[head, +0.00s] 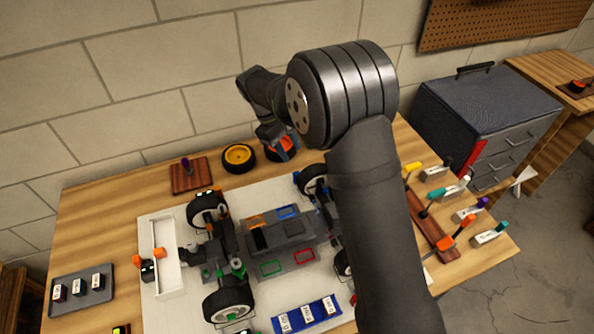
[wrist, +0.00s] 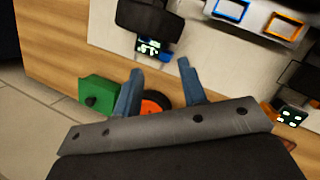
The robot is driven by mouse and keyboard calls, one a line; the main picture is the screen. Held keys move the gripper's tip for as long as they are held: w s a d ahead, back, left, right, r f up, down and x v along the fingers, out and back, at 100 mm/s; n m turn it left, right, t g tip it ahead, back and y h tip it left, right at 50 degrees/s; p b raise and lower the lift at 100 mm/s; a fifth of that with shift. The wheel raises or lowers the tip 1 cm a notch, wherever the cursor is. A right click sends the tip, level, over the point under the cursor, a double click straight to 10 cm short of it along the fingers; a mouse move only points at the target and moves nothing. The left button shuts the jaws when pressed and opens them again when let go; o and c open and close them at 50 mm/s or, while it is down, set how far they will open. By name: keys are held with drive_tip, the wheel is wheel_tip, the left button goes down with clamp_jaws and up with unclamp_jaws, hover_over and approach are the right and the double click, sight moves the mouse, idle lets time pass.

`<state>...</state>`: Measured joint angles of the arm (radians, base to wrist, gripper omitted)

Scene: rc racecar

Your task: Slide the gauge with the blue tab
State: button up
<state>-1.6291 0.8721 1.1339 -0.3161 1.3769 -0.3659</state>
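In the wrist view, the gauge with the blue tab (wrist: 152,47) is a small dark block with pale display marks, beside a black tire (wrist: 150,16). My gripper (wrist: 160,66) is open, with its two blue-grey fingers apart and nothing visible held between them. The gauge lies just beyond the fingertips, slightly left of the middle of the gap. In the head view my gripper (head: 278,140) hangs at the back of the table, by the orange-hubbed wheel. My arm covers part of the car's right side there.
A second gauge with an orange tab (wrist: 290,116) is at the wrist view's right. A green block (wrist: 98,94) and an orange-hubbed wheel (wrist: 154,105) lie near my fingers. The car chassis (head: 272,240), a yellow wheel (head: 238,158) and several tools (head: 463,232) occupy the table.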

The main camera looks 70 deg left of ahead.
drive_tip(key=s+f+n+t+y, duration=0.1)
drive_tip(key=s+f+n+t, duration=0.2)
drive_tip(key=s+n+t, duration=0.4)
drive_tip(key=s+f+n+t+y, duration=0.1)
drive_tip(key=s+f+n+t, duration=0.3)
drive_tip(key=s, duration=0.5)
drive_tip(key=shift+n+g, duration=0.5)
drive_tip(key=shift+g, duration=0.1)
drive_tip(key=x, duration=1.1)
drive_tip(key=a+x, duration=0.1)
drive_tip(key=x, duration=0.5)
drive_tip(key=shift+w+r, duration=0.15)
drive_tip(key=shift+w, duration=0.1)
clamp_jaws()
